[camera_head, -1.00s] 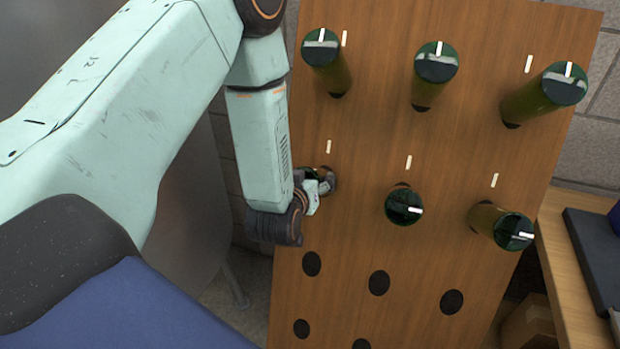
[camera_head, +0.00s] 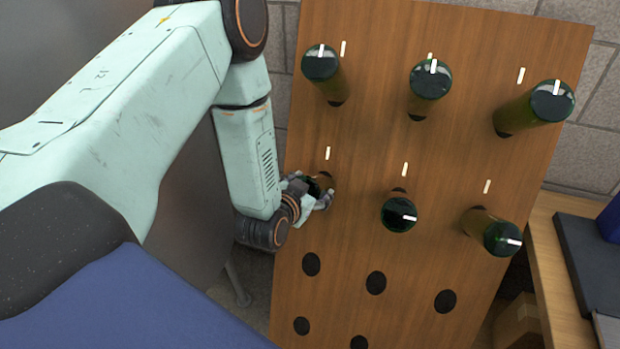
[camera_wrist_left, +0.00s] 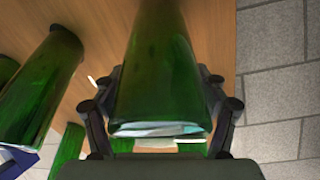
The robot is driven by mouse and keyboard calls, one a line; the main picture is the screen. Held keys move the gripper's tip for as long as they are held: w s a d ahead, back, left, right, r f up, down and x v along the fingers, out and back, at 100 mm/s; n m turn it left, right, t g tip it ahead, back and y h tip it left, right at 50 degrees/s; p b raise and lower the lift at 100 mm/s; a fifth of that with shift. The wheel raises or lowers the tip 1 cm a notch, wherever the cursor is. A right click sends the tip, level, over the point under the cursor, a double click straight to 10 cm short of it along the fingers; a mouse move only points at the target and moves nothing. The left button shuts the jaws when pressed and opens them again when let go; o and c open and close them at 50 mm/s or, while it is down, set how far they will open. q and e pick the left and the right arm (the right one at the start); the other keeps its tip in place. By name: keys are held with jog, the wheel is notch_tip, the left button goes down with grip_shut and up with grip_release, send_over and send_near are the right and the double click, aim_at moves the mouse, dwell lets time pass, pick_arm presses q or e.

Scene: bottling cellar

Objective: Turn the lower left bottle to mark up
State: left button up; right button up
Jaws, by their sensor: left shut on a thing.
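The lower left bottle (camera_head: 320,183) is green and sticks out of a hole in the upright wooden board (camera_head: 375,135). My left gripper (camera_head: 318,190) is shut on it. In the head view the gripper and wrist hide most of the bottle, and its end mark cannot be made out. In the left wrist view the bottle (camera_wrist_left: 155,85) sits between the two dark fingers (camera_wrist_left: 160,100). A white fixed mark (camera_head: 327,153) is on the board above it. My right gripper is not in view.
The lower middle bottle (camera_head: 398,213) and lower right bottle (camera_head: 492,232) have white marks pointing right. Three upper bottles (camera_head: 320,63), (camera_head: 430,80), (camera_head: 535,107) have marks pointing roughly up. Empty holes (camera_head: 376,283) lie below. A wooden table (camera_head: 560,270) stands at the right.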

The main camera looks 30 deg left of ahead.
pick_arm(q)
jog(key=m+h+p, duration=0.1)
jog(key=m+p, duration=0.2)
jog(key=m, duration=0.1)
jog(key=m+h+p, duration=0.1)
jog(key=m+p, duration=0.2)
jog(key=m, duration=0.1)
jog(key=shift+d+r+g+p, duration=0.2)
jog(key=shift+g+p, duration=0.1)
jog(key=shift+g, duration=0.1)
jog(key=shift+c, duration=0.2)
jog(key=m+h+p, duration=0.1)
jog(key=m+p, duration=0.1)
jog(key=m, duration=0.1)
jog(key=shift+d+f+g, duration=0.1)
jog(key=shift+f+g, duration=0.05)
jog(key=shift+g, duration=0.15)
jog(key=shift+f+m+g+p, duration=0.2)
jog(key=shift+m+g+p, duration=0.1)
jog(key=shift+m+p, duration=0.7)
jog(key=o, duration=0.8)
jog(key=shift+o, duration=1.2)
jog(key=shift+w+d+f, duration=0.1)
jog(key=shift+w+f, duration=0.05)
jog(key=shift+f, duration=0.1)
